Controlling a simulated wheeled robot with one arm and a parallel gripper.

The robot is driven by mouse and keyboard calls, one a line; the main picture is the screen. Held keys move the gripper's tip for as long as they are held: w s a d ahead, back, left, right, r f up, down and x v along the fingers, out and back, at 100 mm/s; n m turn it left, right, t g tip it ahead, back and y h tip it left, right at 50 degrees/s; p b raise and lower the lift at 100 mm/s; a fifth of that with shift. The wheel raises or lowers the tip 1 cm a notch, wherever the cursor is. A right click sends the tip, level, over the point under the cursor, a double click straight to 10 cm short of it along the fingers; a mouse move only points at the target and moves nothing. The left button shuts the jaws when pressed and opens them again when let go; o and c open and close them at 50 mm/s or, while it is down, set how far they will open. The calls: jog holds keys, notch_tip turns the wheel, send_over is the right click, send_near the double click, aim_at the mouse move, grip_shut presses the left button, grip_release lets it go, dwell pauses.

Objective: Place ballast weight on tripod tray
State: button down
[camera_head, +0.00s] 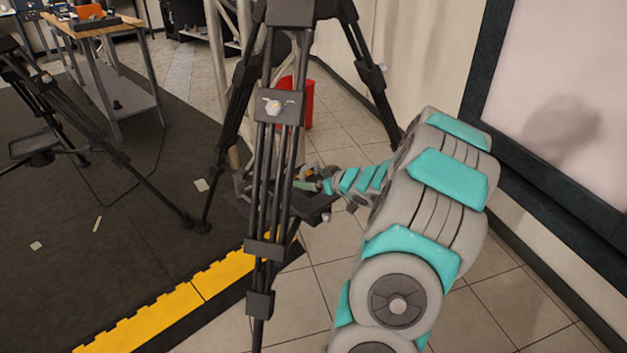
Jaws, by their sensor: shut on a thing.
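The black tripod (274,108) stands in front of me, with its dark tray (312,206) low between the legs. My teal and grey arm reaches in from the right. My gripper (307,178) is at the tray, just above its surface, partly hidden behind the tripod's front leg. It is shut on the ballast weight, which is mostly hidden by the leg and the gripper. A small green piece shows at the jaws; I cannot tell if it belongs to the weight. I cannot tell whether the weight touches the tray.
A second tripod (62,135) with its own tray stands at the left on the dark mat. A yellow edge strip (150,318) borders the mat. A red bin (300,103) stands behind the tripod. A workbench (105,60) is at the back left. A framed panel (550,110) is at the right.

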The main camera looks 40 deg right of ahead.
aim_at(314, 171)
jog(key=shift+w+d+f, duration=0.1)
jog(key=shift+w+d, duration=0.4)
jog(key=shift+d, duration=0.2)
jog(key=shift+w+d, duration=0.5)
jog(key=shift+d, duration=0.2)
jog(key=shift+f, duration=1.8)
grip_release()
jog(key=shift+f, duration=0.1)
jog(key=shift+s+d+r, duration=0.1)
jog(key=shift+s+r, duration=0.25)
jog(key=shift+s, duration=0.15)
jog(key=v, duration=1.1)
jog(key=shift+f, duration=0.1)
